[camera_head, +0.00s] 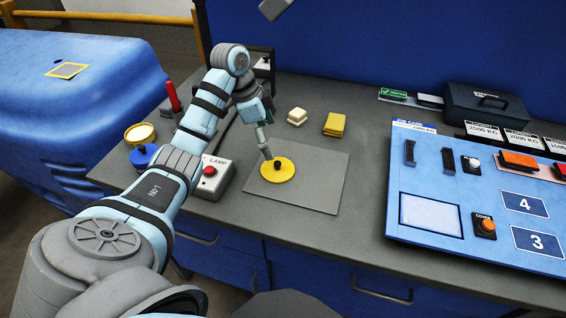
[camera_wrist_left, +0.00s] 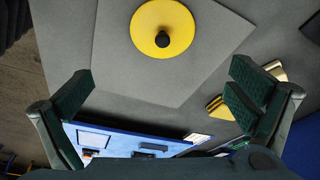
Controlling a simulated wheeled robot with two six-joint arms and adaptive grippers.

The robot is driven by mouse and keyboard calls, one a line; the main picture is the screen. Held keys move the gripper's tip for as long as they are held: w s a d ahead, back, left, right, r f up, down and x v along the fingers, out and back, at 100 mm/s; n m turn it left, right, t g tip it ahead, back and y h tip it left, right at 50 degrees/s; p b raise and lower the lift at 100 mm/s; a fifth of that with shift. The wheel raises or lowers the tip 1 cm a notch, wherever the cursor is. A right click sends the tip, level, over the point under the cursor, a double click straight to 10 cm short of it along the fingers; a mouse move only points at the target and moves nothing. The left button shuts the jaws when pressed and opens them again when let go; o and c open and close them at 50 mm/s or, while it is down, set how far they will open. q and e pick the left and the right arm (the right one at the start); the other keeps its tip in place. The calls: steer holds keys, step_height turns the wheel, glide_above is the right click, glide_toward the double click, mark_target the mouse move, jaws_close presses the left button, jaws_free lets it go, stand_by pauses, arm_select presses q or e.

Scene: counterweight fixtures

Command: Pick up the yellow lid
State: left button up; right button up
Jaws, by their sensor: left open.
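The yellow lid (camera_head: 287,174) is a flat round disc with a black knob in its centre. It lies on the grey mat (camera_head: 318,186) on the counter. My left gripper (camera_head: 266,153) is just above the lid's far-left edge in the head view, pointing down. In the left wrist view, the gripper (camera_wrist_left: 162,92) has its two fingers wide apart with nothing between them. The lid (camera_wrist_left: 150,22) shows there near the top, beyond the fingertips, with its knob whole in view.
A lamp box (camera_head: 222,178) with a red button stands left of the mat. A yellow round tin (camera_head: 140,134) and a blue knobbed lid (camera_head: 136,158) are farther left. A blue panel (camera_head: 425,177) fills the right.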

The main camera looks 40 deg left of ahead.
mark_target(275, 164)
arm_select(q)
steer(key=f, duration=0.3)
steer(key=shift+s+d+f+b, duration=0.25)
steer(key=shift+d+f+b, duration=0.05)
steer(key=shift+f, duration=0.1)
steer(key=x, duration=0.4)
steer(key=a+x, duration=0.1)
steer(key=x, duration=0.1)
steer(key=shift+w+d+f, duration=0.1)
steer(key=shift+w+f, duration=0.05)
steer(key=shift+w, duration=0.3)
steer(key=shift+s, duration=0.1)
steer(key=shift+c, duration=0.2)
arm_select(e)
steer(key=f, duration=0.3)
steer(key=shift+s, duration=0.2)
arm_select(q)
steer(key=c, duration=1.3)
steer(key=shift+c, duration=0.7)
steer(key=shift+s+d, duration=0.1)
steer(key=shift+c, duration=0.2)
